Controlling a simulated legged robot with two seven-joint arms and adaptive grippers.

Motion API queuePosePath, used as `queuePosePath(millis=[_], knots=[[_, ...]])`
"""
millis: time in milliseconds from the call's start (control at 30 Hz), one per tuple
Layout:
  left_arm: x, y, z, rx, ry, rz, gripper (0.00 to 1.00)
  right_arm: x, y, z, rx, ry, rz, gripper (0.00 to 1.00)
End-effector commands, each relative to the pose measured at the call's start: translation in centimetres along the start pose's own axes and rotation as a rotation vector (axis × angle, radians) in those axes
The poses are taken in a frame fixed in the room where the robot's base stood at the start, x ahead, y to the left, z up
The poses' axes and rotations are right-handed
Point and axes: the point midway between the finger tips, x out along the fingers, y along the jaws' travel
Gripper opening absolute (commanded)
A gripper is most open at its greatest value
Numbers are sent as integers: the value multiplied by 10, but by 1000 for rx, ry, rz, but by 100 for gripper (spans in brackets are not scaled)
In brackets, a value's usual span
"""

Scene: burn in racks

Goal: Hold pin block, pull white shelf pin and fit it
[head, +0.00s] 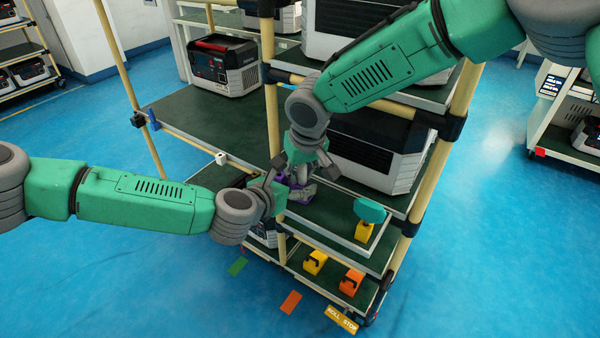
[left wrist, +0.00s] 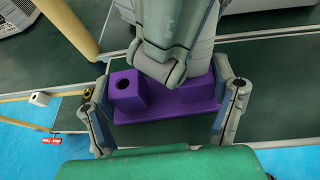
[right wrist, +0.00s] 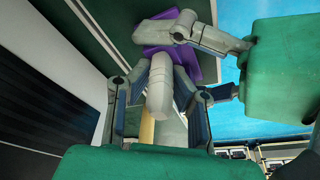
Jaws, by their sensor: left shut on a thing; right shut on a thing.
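The purple pin block (left wrist: 160,107) sits between the fingers of my left gripper (left wrist: 165,110), which is shut on it. A round dark hole shows in its raised left part. In the head view only bits of purple show beside my left gripper (head: 285,190). My right gripper (right wrist: 160,75) comes down over the middle of the block and hides that part. A pale rounded piece, apparently the white shelf pin (right wrist: 160,92), is between its fingers. Whether the pin's far end is still inside the block is hidden.
A small white cube with a dark hole (head: 221,158) is at the shelf edge, left of the grippers. Yellow (head: 315,262) and orange (head: 350,282) pieces stand on the low shelf, and a teal-topped piece (head: 369,212) above them. Tan rack posts (head: 271,110) and a large unit (head: 375,150) crowd the arms.

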Motion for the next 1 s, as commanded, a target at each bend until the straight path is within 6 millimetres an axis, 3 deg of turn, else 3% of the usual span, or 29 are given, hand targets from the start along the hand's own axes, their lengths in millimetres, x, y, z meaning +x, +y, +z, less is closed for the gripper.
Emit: queuePosePath(millis=[1000], knots=[[1, 2, 0, -1, 0, 5, 49, -10, -1, -2, -1, -3, -1, 0]])
